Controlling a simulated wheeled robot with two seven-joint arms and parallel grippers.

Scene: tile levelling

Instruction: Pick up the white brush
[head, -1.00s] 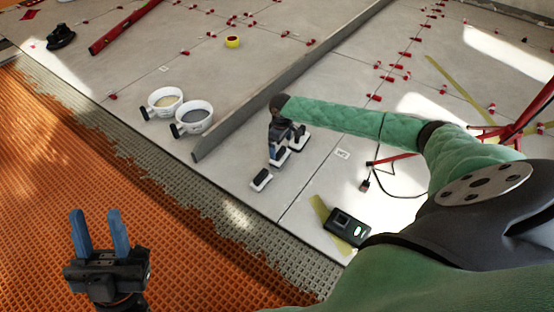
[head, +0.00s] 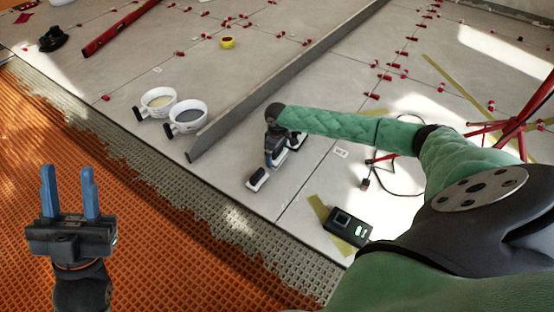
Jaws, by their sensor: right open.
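A small white block-like object with a dark top, which looks like the white brush (head: 257,179), lies on the grey tiles just below my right gripper. Similar white-edged pieces lie close by, partly hidden by that gripper. My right gripper (head: 274,156) points down over them at the end of the green-sleeved arm. It is open, but its fingertips are hard to make out, and I cannot tell whether it touches a piece. My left gripper (head: 69,194) is at the lower left, with its two blue fingers upright, apart and empty.
Two white buckets (head: 187,115) stand left of a long grey straightedge (head: 230,115). A black device (head: 347,227) with a green light lies on the tiles at the lower right. A red stand (head: 513,128) is at the right. Orange matting (head: 150,250) covers the lower left.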

